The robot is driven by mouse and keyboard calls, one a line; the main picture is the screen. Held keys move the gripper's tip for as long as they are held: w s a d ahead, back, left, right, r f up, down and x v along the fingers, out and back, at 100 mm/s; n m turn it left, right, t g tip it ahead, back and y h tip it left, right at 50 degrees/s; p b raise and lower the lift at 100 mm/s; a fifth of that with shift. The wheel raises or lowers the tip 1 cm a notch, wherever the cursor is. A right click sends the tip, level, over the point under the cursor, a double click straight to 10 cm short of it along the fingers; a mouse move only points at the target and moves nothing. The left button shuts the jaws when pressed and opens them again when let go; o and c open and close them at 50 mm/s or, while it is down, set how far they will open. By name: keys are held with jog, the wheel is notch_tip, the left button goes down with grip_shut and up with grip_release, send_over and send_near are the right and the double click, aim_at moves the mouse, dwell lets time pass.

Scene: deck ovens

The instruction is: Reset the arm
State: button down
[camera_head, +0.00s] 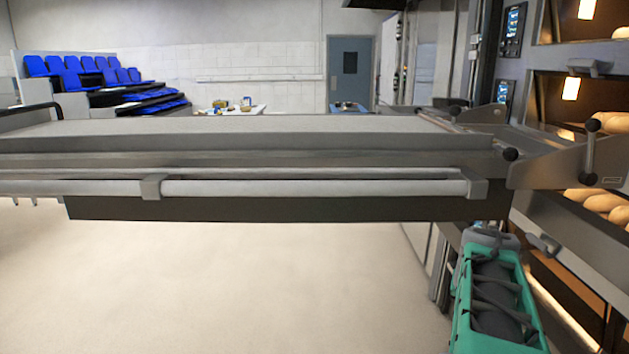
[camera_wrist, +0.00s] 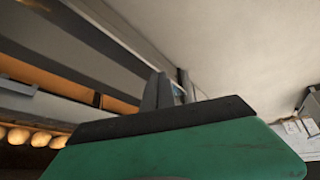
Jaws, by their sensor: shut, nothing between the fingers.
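My gripper (camera_wrist: 165,90) shows in the wrist view as grey fingers beyond a dark edge and a green housing. It is shut and empty. In the head view my green and dark arm shows at the lower right, beside the oven front and below the level of the loader. Its fingers cannot be made out clearly there. The deck oven (camera_head: 575,125) stands at the right edge with lit decks. A long grey loader (camera_head: 250,135) spans the picture in front of it, with a pale rail along its near side.
Bread loaves (camera_head: 603,203) lie in the oven decks, and loaves (camera_wrist: 20,135) also show at the left of the wrist view. A dark lever (camera_head: 590,150) stands out near the oven. Pale floor (camera_head: 250,280) is clear below the loader. Blue seats (camera_head: 80,72) are far back left.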

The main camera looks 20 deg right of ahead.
jog(key=s+a+f+n+y, duration=0.1)
jog(key=a+f+n+y, duration=0.15)
jog(key=a, duration=0.75)
jog(key=s+a+f+n+g+y+p, duration=0.1)
jog(key=a+f, duration=0.3)
jog(key=a, duration=0.5)
jog(key=s+a+f+n+y, duration=0.15)
jog(key=a+f, duration=0.25)
jog(key=a, duration=0.6)
jog(key=w+a+r+n, duration=0.1)
jog(key=a+r+n, duration=0.1)
jog(key=a, duration=0.3)
jog(key=w+a+r+n+t, duration=0.1)
jog(key=a+r+n, duration=0.1)
jog(key=a, duration=0.3)
jog(key=shift+w+a+n+p, duration=0.4)
jog(key=shift+n+p, duration=0.05)
jog(key=shift+n, duration=0.05)
